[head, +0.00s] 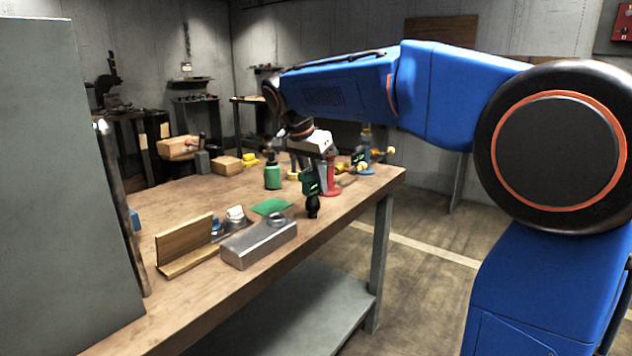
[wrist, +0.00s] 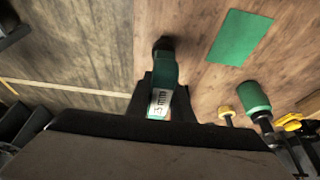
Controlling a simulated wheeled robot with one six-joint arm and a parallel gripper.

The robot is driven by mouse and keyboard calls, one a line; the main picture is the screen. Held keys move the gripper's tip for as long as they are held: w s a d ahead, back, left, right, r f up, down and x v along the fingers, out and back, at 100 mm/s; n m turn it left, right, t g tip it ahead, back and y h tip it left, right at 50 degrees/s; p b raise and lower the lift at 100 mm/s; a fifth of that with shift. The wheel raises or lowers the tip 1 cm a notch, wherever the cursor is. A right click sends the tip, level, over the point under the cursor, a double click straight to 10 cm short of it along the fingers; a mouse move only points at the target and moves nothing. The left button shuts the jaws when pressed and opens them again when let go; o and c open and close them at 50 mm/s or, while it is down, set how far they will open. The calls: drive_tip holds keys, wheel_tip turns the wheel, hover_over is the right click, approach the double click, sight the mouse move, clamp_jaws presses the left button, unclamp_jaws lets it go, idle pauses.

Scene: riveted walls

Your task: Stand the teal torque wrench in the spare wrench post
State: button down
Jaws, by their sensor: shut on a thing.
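My gripper (head: 311,172) is shut on the teal torque wrench (head: 309,186), above the front right part of the workbench. The wrench has a dark green body and a black lower end (head: 313,206) that points down. In the wrist view the wrench (wrist: 163,72) sits between the fingers, with a pale label that seems to end in "5 mm". Beyond the gripper are a red stand (head: 333,186) and a blue stand (head: 366,160). A grey metal block (head: 255,247) with a round collar on top stands nearer. I cannot tell which of these is the spare wrench post.
A green mat (head: 271,206) lies flat on the workbench (head: 165,211). A wooden angled stand (head: 185,246) is at the front left. A grey cabinet (head: 60,180) blocks the left side.

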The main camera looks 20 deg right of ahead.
drive_tip(key=shift+f, duration=1.15)
idle(0.5)
drive_tip(key=c, duration=1.5)
unclamp_jaws()
